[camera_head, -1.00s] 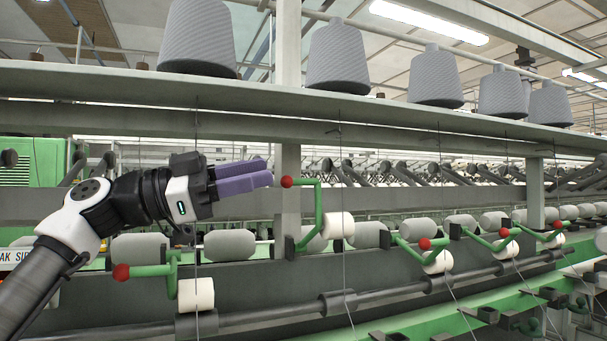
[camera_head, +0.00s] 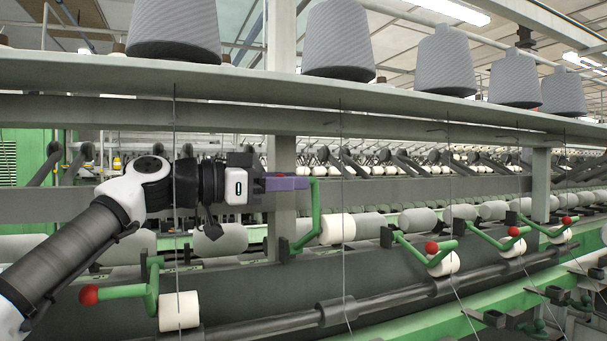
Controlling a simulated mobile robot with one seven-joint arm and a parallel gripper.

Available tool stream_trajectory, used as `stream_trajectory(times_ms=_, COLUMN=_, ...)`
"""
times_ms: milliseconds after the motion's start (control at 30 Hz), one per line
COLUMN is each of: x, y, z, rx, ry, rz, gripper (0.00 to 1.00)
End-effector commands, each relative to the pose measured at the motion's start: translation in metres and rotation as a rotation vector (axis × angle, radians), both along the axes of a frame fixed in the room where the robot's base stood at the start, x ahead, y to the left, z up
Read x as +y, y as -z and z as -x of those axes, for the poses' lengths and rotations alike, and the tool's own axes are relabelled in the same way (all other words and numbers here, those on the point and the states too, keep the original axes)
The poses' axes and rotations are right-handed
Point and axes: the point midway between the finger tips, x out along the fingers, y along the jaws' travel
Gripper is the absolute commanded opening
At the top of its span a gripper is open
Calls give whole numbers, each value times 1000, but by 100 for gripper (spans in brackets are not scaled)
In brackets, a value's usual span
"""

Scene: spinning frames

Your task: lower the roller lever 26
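One green roller lever (camera_head: 316,207) stands raised, its upright arm left of a white roller (camera_head: 337,229). No number 26 is readable on it. My gripper (camera_head: 288,184), with purple fingers, points right at the lever's top end. The fingers cover the place of the lever's red ball, which is hidden. The fingers overlap in this view, so I cannot tell whether they are shut on the ball or open around it. Other levers are lowered, with red balls: one at the lower left (camera_head: 89,294) and several to the right, the nearest with its ball in view (camera_head: 431,248).
A long grey shelf (camera_head: 240,85) with large grey yarn cones runs above my arm. A grey post (camera_head: 281,150) stands behind the gripper. Thin yarns hang in front of the machine, one (camera_head: 342,150) just right of the lever. A dark rail (camera_head: 390,300) runs below the rollers.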

Motion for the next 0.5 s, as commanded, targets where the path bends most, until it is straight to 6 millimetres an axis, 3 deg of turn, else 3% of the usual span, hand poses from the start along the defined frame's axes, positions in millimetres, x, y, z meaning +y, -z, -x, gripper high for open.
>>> stream_trajectory(times_ms=200, x=-24, y=-1, z=-10, rx=0, ry=1, rz=0, gripper=35)
stream_trajectory(times_ms=500, x=-30, y=0, z=-12, rx=0, ry=0, rz=0, gripper=35)
